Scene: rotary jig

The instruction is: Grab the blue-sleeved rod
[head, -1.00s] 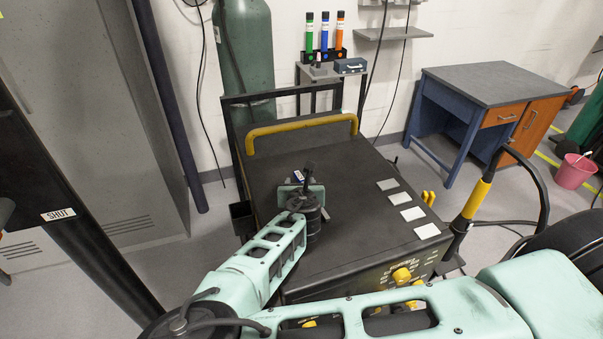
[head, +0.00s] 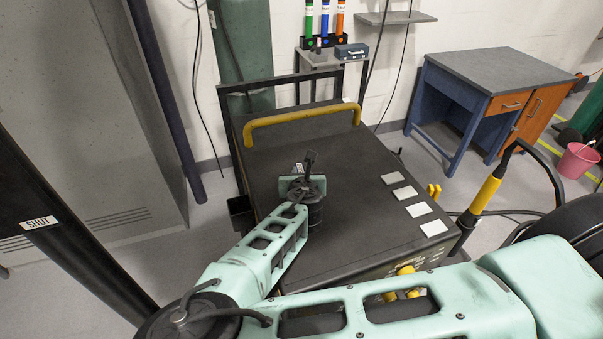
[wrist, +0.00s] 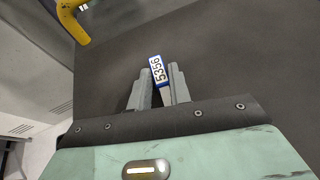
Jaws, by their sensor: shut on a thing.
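The rods' tops touch the upper edge of the head view. My gripper (wrist: 159,82) is shut on a small white tag with a blue border (wrist: 157,70), marked 5356. It is over the dark cart top, well in front of and below the rack. In the head view my wrist mostly hides the fingers. The rods are not in the wrist view.
The dark cart (head: 350,190) with a yellow handle bar (head: 300,114) and white squares (head: 408,194) lies between me and the shelf (head: 322,58). A blue case (head: 351,51) sits on the shelf.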

